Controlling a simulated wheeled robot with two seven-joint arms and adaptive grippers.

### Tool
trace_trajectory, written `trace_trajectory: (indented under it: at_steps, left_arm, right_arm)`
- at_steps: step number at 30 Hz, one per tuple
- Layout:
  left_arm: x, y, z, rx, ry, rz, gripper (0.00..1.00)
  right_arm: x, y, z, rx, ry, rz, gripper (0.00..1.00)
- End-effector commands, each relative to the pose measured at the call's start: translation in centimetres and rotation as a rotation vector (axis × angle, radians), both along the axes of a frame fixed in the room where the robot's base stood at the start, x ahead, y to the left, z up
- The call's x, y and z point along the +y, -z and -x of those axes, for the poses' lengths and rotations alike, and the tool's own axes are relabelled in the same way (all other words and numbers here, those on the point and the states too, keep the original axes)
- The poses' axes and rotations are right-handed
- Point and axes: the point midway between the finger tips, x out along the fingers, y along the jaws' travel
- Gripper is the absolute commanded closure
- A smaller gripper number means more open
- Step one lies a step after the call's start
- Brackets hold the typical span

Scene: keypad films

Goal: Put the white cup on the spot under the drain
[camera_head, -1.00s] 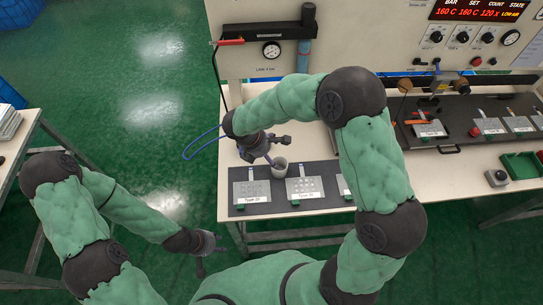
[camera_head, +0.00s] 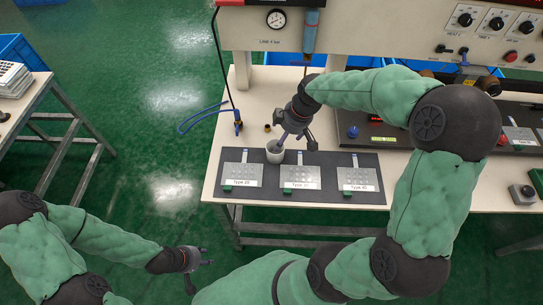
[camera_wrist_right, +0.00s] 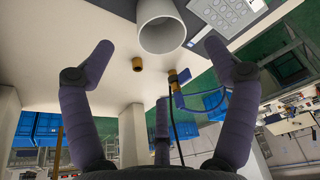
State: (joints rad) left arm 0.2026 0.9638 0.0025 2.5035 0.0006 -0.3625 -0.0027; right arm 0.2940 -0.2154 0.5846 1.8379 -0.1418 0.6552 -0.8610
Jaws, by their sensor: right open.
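The white cup (camera_head: 275,152) stands upright at the back edge of the dark mat, between the left and middle keypad plates. It also shows at the top of the right wrist view (camera_wrist_right: 162,28). My right gripper (camera_head: 297,138) is open and empty, just right of and behind the cup; in the wrist view the cup lies beyond the spread fingers. The drain appears to be the lower end of the blue cylinder (camera_head: 311,32) on the panel; my right arm covers the table below it, and no marked spot is visible. My left gripper (camera_head: 199,268) is open and empty, low at the left, off the table.
Keypad plates (camera_head: 243,175) lie on the dark mat (camera_head: 212,190). A small brass piece (camera_head: 267,127) and a blue hose (camera_head: 205,113) with fitting are behind and left of the cup. A gauge (camera_head: 277,18) hangs above. Bare table lies left of the mat.

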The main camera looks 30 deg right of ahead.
Motion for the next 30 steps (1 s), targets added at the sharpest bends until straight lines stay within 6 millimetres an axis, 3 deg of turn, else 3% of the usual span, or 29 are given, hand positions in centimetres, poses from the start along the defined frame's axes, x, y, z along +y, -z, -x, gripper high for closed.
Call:
trace_trajectory:
  at_steps: [9,17,25,30]
  left_arm:
    - [0.0,1.1,0.0,-0.001,0.000,0.000,0.60]
    - [0.0,1.6,0.0,0.000,0.000,0.000,0.60]
    - [0.0,3.0,0.0,0.000,0.000,0.000,0.60]
    - [0.0,3.0,0.0,0.000,0.000,0.000,0.60]
  right_arm:
    - [0.8,4.3,-1.0,0.004,-0.005,0.001,0.13]
    - [1.1,5.9,-1.3,0.003,-0.004,0.001,0.13]
    - [1.8,9.6,-2.0,0.005,-0.006,0.001,0.13]
    - [1.8,9.9,-2.3,0.002,-0.005,0.002,0.13]
